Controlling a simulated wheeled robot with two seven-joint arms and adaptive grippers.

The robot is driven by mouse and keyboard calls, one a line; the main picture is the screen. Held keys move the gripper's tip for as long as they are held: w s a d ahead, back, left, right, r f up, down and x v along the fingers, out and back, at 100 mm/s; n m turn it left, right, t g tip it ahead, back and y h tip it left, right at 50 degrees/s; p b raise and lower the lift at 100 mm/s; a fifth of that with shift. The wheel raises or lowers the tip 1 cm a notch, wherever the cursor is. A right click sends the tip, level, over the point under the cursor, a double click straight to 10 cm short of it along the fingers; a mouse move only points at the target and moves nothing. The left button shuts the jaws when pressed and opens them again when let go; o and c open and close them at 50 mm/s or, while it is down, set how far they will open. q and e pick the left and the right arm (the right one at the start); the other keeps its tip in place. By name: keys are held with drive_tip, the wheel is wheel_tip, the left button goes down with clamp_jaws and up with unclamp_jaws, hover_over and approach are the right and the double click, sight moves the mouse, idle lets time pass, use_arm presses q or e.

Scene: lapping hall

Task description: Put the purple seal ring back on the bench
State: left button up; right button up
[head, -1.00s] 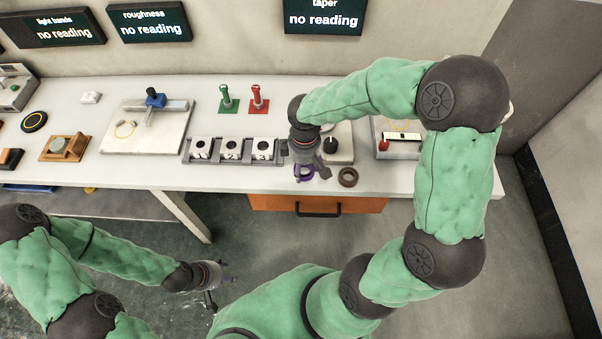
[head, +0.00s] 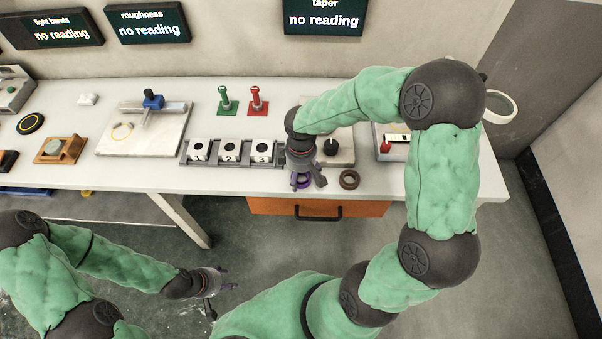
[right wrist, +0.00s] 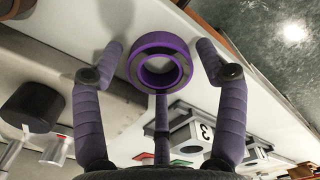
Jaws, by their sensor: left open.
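The purple seal ring (head: 302,181) rests on the bench (head: 215,178) near its front edge, partly hidden by my right gripper in the head view. In the right wrist view the ring (right wrist: 160,42) shows between the spread fingers, with a visible gap on either side. My right gripper (head: 306,182) is open and sits just above and around the ring. My left gripper (head: 222,285) is open and empty, low in front of the bench.
A brown ring (head: 349,179) lies just right of the purple one. A block row numbered 1 to 3 (head: 229,165) stands to the left. Behind are a plate with a black knob (head: 331,147) and green (head: 225,106) and red (head: 256,106) stands. An orange drawer (head: 350,208) is below.

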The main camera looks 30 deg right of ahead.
idle(0.3)
wheel_tip(320, 180, up, 12)
drive_tip(key=p, duration=0.5)
drive_tip(key=shift+r, duration=0.15)
